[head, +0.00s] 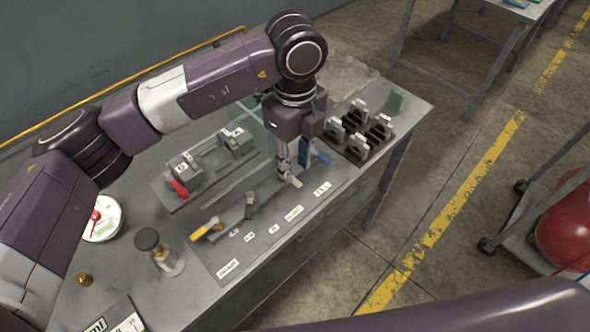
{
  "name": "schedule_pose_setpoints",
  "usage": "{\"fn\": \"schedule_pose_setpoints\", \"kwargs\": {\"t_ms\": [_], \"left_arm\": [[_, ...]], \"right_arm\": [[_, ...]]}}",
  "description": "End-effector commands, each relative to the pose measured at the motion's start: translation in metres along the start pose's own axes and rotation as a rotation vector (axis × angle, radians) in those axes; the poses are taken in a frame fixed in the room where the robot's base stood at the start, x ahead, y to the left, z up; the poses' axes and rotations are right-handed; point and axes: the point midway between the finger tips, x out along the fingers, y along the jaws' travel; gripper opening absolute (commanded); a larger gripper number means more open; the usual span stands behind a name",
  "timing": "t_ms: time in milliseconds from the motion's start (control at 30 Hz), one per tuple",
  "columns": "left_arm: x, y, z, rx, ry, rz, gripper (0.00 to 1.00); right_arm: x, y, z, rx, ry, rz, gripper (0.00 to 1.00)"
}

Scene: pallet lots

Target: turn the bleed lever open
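A grey panel (225,252) on the bench carries a row of levers with white labels along its front, too small to read. A yellow-handled lever (207,229) is at its left end, a dark lever (250,205) is right of it, and a blue lever (322,158) is at the right end. I cannot tell which one is the bleed lever. My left gripper (291,176) points down over the panel between the dark and blue levers. Its fingertips are close to a small pale part; contact and finger gap are unclear. My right gripper is out of view.
A red-handled block (180,187) sits behind the panel. A dark rack (361,135) stands at the right. A cart with a red tank (565,228) is beyond the aisle.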

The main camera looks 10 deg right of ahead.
Motion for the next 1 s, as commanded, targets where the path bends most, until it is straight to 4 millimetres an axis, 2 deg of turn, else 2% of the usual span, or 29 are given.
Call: {"fn": "schedule_pose_setpoints", "kwargs": {"t_ms": [33,200,400,600,1000], "left_arm": [[-0.013,-0.001,0.001,0.001,-0.003,-0.004,0.27],[-0.05,-0.001,0.0,0.001,-0.003,-0.004,0.27],[-0.078,-0.001,0.0,0.0,-0.001,-0.002,0.27],[-0.087,0.0,0.0,0.0,-0.001,-0.001,0.27],[-0.086,0.0,0.0,0.0,0.0,0.0,0.27]], "right_arm": [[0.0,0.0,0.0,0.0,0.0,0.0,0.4],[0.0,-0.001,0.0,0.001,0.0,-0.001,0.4],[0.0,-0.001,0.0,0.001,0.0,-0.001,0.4],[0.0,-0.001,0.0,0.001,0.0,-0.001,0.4],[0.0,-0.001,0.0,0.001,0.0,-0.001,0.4]]}}
